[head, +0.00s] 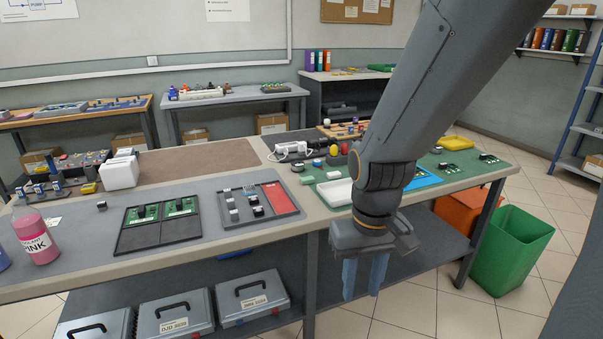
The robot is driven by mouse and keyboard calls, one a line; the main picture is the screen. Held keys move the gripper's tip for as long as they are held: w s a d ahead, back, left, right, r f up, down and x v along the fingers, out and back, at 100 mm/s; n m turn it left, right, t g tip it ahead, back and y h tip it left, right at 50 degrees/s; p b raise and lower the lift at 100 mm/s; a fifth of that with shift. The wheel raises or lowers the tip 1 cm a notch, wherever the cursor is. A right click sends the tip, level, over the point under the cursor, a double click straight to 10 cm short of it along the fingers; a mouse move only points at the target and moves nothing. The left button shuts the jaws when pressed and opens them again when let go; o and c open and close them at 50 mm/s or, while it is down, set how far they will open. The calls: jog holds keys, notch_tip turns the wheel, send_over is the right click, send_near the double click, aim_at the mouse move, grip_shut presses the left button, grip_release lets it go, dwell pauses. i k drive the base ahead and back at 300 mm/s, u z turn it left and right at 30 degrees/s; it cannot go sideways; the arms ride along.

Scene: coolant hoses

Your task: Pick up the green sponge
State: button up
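My gripper (365,280) hangs in front of the workbench's front edge with its two blue fingers pointing down. The fingers are apart with nothing between them. A small bright green block (308,180) lies on the bench, left of a white tray (335,191). It may be the green sponge, but it is too small to be sure. It lies behind and to the left of my gripper, apart from it. My arm hides part of the bench behind the gripper.
Around the block are a white power strip (291,149), red and yellow round things, and a parts tray (258,206). Green circuit boards (452,168) and a yellow tray (457,142) lie farther right. A green bin (511,250) stands on the floor at right.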

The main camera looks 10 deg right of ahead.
aim_at(307, 180)
jog(key=i, duration=1.3)
